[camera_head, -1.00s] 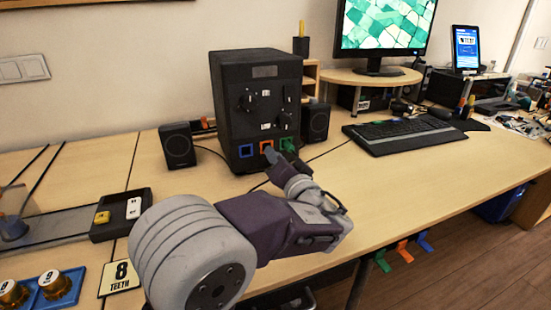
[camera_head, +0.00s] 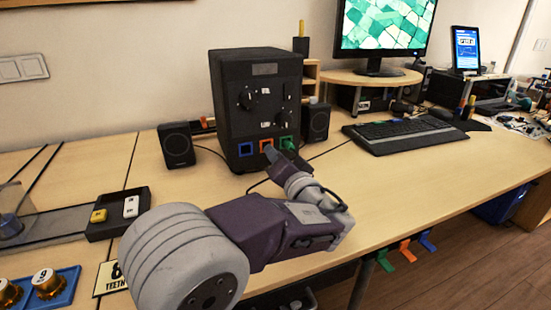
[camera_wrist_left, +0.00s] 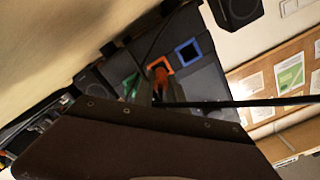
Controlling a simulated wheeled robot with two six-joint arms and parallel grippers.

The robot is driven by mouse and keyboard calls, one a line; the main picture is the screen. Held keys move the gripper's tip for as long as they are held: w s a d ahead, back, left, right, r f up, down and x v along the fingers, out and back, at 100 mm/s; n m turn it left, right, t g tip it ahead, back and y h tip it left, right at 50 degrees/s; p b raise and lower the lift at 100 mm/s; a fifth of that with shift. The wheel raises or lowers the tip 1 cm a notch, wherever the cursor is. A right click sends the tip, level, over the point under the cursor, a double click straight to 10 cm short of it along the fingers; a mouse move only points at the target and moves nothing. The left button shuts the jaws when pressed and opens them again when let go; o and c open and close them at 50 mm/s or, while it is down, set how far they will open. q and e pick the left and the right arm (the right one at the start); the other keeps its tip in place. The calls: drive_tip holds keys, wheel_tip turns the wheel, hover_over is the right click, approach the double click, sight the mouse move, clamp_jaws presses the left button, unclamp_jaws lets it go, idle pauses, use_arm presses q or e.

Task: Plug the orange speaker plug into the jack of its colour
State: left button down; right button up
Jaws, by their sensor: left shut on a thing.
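A black speaker box (camera_head: 258,95) stands on the desk with a row of coloured jacks low on its front. The orange jack (camera_head: 266,144) is in the middle, between the blue jack (camera_head: 246,149) and the green jack (camera_head: 287,143). My left gripper (camera_head: 275,158) is right in front of the orange jack. In the left wrist view it is shut on the orange plug (camera_wrist_left: 159,76), which overlaps the orange jack's frame (camera_wrist_left: 171,63). I cannot tell how deep the plug sits, as the fingers hide part of it. My right gripper is out of view.
Small black speakers stand left (camera_head: 177,145) and right (camera_head: 316,121) of the box. A dark cable runs across the left wrist view. A keyboard (camera_head: 415,135) lies to the right. The desk in front of the keyboard is clear.

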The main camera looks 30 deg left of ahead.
use_arm(q)
drive_tip(key=shift+b+x, duration=1)
drive_tip(key=shift+x, duration=0.5)
drive_tip(key=c, duration=1.3)
unclamp_jaws()
drive_tip(key=shift+w, duration=0.1)
drive_tip(key=shift+o, duration=0.2)
drive_tip(key=p+v, duration=0.2)
drive_tip(key=v, duration=0.6)
drive_tip(key=shift+s+d, duration=0.4)
drive_tip(key=shift+s, duration=0.05)
